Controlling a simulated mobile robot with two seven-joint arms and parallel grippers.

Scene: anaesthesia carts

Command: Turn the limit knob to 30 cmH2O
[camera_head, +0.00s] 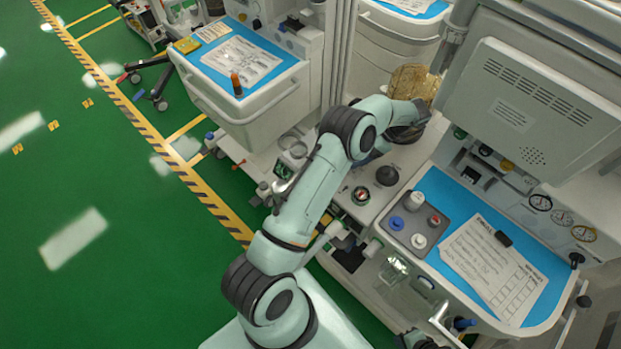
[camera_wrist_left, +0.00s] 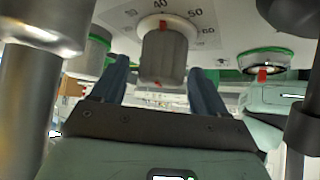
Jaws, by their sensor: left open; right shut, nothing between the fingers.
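The grey limit knob (camera_wrist_left: 164,55) is in the left wrist view, on a white dial (camera_wrist_left: 208,17) with the numbers 40 and 50 legible. A red mark on the knob's dial side sits close to the 40. My left gripper (camera_wrist_left: 160,75) is open, with one blue finger on each side of the knob and visible gaps between; I see no contact. In the head view my left arm reaches over the cart, and I cannot make out its fingers or identify the limit knob. My right gripper (camera_head: 420,341) is shut and empty at the bottom edge, partly cut off.
A dark knob (camera_head: 387,175) stands on the cart beside my left arm. A grey tray (camera_head: 400,235) with small vials and a paper sheet (camera_head: 488,262) lie on the blue worktop. A green-ringed part (camera_wrist_left: 265,61) is right of the limit knob. Open green floor lies left.

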